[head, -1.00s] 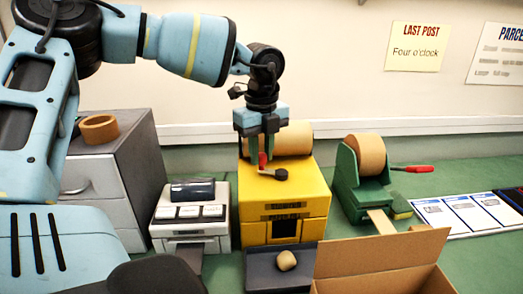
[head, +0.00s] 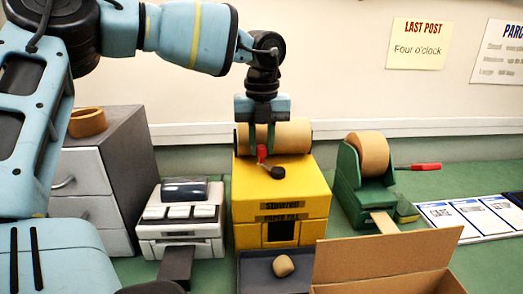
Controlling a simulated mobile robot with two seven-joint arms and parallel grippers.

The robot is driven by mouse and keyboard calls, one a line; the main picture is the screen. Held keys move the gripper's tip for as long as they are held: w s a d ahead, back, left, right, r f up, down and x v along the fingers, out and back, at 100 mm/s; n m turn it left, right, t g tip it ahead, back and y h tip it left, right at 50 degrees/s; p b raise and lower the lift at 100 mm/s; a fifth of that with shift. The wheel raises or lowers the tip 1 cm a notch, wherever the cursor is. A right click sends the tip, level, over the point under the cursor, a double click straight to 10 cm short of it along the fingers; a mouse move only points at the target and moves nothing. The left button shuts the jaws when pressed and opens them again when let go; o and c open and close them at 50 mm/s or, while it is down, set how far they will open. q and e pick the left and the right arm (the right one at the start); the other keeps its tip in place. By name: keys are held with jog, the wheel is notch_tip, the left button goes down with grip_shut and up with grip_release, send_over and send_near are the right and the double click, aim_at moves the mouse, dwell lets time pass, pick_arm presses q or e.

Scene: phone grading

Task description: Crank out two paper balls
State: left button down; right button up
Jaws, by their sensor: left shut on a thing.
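The yellow paper machine (head: 315,207) stands on the green bench in the middle of the head view, with a roll of brown paper (head: 292,136) at its back. A crank with a red handle (head: 262,153) and a dark hub sits on its top. My left gripper (head: 261,146) comes down from above and is shut on the red handle. One crumpled paper ball (head: 284,265) lies in the dark tray (head: 257,274) below the machine's front slot. My right gripper is not in view.
An open cardboard box (head: 395,257) stands at the front right of the tray. A green tape dispenser (head: 350,185) with a red handle is to the right. A white label printer (head: 182,220) and grey drawers (head: 85,165) stand to the left. Cards (head: 470,215) lie far right.

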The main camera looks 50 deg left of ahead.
pick_arm(q)
jog(key=shift+w+m+b, duration=0.3)
jog(key=shift+w+m, duration=0.15)
jog(key=shift+m, duration=0.55)
jog(key=c, duration=1.2)
grip_release()
jog(key=shift+r, duration=3.95)
